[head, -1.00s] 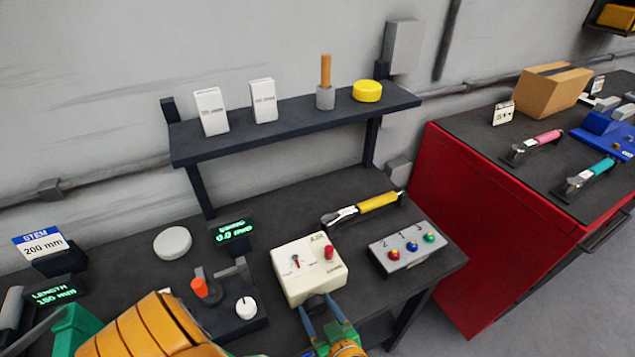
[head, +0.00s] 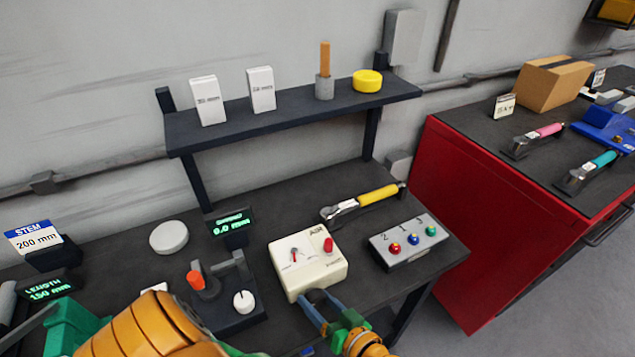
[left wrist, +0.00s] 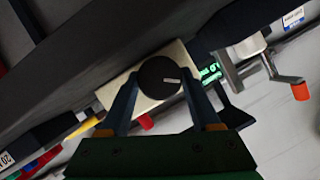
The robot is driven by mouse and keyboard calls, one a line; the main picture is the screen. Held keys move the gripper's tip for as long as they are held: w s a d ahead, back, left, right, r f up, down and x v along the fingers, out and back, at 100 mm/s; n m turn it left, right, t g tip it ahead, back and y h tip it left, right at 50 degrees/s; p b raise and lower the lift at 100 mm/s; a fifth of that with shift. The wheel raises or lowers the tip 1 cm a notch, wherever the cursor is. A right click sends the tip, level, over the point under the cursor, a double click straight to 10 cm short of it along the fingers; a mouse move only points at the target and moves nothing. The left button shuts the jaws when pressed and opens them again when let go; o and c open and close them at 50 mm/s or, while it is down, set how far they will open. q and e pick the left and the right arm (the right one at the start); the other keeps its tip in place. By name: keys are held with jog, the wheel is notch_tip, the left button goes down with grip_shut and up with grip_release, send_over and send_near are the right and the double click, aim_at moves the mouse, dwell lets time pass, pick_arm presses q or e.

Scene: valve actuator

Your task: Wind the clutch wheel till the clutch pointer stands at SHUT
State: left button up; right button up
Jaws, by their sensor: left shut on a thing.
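The cream box (head: 312,280) marked AIR stands near the bench's front edge. Its top has a small dial with a red pointer (head: 294,255), standing roughly upright; the dial's words are too small to read. A red knob (head: 328,244) sits beside the dial. A dark round wheel with a white mark (left wrist: 158,80), which I take as the clutch wheel, is on the box's front and is hidden in the head view. My left gripper (head: 318,298) is shut on this wheel, one finger on each side in the left wrist view (left wrist: 160,76). My right gripper is out of view.
A grey box with several coloured buttons (head: 404,257) stands to the right. A yellow-handled tool (head: 362,202) lies behind. A stand with an orange-handled crank (head: 198,280) and white knob is to the left. A shelf (head: 290,115) runs above the bench.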

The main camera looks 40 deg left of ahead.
pick_arm(q)
jog(key=shift+m+g, duration=0.3)
jog(key=shift+m, duration=0.1)
jog(key=o, duration=1.4)
jog(key=shift+d, duration=0.15)
